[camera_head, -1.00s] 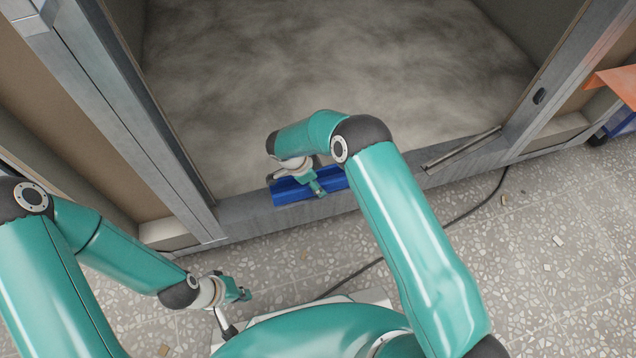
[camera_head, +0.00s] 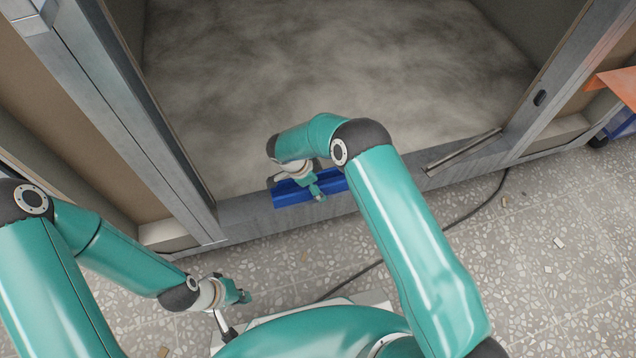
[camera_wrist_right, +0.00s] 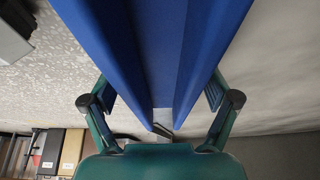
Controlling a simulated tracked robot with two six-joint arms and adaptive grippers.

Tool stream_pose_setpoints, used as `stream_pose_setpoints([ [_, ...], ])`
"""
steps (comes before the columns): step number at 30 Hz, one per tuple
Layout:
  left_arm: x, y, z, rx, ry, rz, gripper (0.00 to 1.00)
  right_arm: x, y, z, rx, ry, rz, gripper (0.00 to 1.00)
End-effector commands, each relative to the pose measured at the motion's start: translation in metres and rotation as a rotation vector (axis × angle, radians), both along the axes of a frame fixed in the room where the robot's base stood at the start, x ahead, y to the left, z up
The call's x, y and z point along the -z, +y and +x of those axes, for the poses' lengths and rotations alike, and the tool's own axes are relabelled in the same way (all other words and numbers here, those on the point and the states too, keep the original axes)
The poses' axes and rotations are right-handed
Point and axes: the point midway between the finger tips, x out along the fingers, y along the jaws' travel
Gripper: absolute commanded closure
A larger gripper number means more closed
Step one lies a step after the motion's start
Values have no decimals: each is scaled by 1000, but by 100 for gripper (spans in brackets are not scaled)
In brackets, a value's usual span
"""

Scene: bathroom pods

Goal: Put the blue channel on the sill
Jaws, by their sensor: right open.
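The blue channel (camera_head: 287,196) lies along the grey sill (camera_head: 243,212) at the front of the pod opening. My right gripper (camera_head: 316,188) is at the channel, over its middle, and partly hides it. In the right wrist view the blue channel (camera_wrist_right: 200,50) runs lengthwise between the two spread fingers, with its groove visible. The fingers are open on either side of it; I cannot tell whether they touch it. My left gripper (camera_head: 240,296) is away from the channel, low over the floor at the lower left, and its jaws are too small to read.
A thin metal strip (camera_head: 462,150) lies on the sill to the right. Grey posts (camera_head: 140,120) frame the opening. A dark cable (camera_head: 450,222) crosses the speckled floor (camera_head: 540,260), with small debris. An orange sheet (camera_head: 615,84) is at the right edge.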

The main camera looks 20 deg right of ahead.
Motion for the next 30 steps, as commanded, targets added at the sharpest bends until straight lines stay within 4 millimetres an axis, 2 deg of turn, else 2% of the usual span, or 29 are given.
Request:
stream_pose_setpoints([
  [5,-10,0,0,0,0,0,100,-23,8,0,-2,-1,0,13],
  [15,-30,0,0,0,0,0,100,-86,34,-1,-2,-1,0,13],
  [21,-36,0,0,0,0,0,100,-107,43,-2,-1,-1,1,13],
  [26,-36,0,0,0,0,0,100,-100,45,-13,-65,52,44,13],
  [30,-36,0,0,0,0,0,100,-73,45,-44,-244,167,179,13],
])
